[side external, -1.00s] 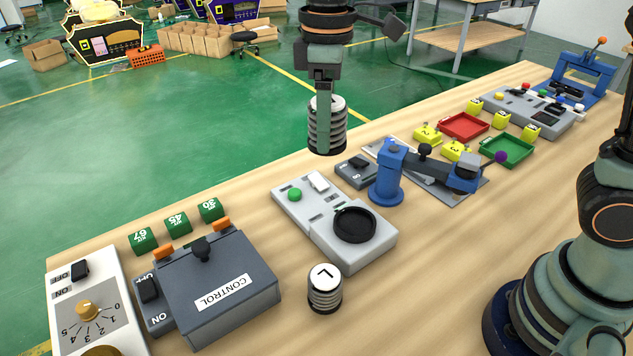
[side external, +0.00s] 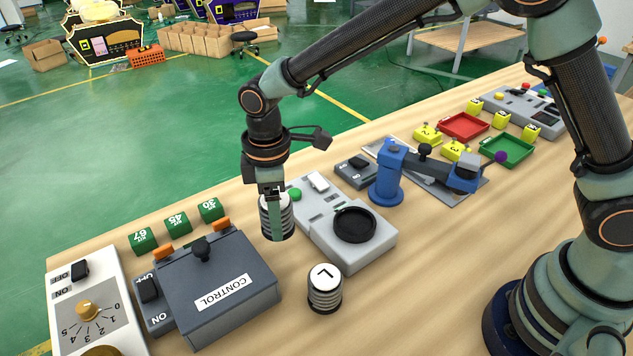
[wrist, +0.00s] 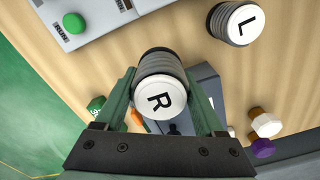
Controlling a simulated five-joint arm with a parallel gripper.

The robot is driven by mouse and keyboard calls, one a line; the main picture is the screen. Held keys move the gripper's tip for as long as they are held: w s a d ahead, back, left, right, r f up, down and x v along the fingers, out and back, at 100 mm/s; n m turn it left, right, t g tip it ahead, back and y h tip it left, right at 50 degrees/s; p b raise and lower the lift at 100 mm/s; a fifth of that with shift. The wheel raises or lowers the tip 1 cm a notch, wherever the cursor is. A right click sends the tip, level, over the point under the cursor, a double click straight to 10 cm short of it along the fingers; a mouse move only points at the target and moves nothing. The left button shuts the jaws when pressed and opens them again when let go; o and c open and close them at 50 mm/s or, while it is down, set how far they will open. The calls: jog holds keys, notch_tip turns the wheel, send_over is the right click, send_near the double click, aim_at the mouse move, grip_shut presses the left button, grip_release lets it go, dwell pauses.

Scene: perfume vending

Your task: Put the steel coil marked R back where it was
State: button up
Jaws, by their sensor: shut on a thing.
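The steel coil marked R (wrist: 160,99) is a ribbed grey cylinder with a white top, held between the fingers of my gripper (side external: 277,218). In the side view the coil (side external: 265,221) shows behind a finger, upright, between the control box and the grey button station. I cannot tell whether its bottom touches the table. In the wrist view my gripper (wrist: 162,90) is shut on the coil's sides and the R is readable. A matching coil marked L (side external: 325,287) stands upright on the table; it also shows in the wrist view (wrist: 238,22).
The grey station (side external: 375,243) with a round black dish is right of my gripper. The control box (side external: 215,290) is left and in front. Green numbered blocks (side external: 178,223) stand behind the box. A blue lever fixture (side external: 388,175) stands further right. Bare wood surrounds the L coil.

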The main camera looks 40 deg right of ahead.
jog(key=shift+f, duration=3.95)
jog(key=o, duration=1.6)
jog(key=shift+f, duration=0.1)
